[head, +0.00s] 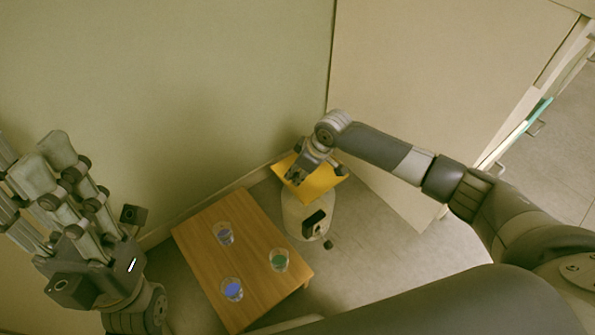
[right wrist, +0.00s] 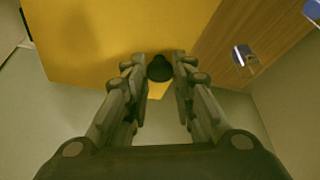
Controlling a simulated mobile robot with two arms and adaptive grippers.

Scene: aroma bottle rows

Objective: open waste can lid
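The waste can (head: 297,220) is a pale rounded bin on the floor near the wall corner, with a dark part on its front. Its yellow lid (head: 322,184) is a flat square on top, and it fills much of the right wrist view (right wrist: 95,45). A dark round knob (right wrist: 159,69) is at the lid's edge.
A low wooden table (head: 205,255) stands left of the can. It holds cups with blue (head: 225,234), green (head: 279,260) and blue (head: 232,290) contents. A wall is behind, and a pale panel (head: 430,80) is on the right. Floor in front is clear.

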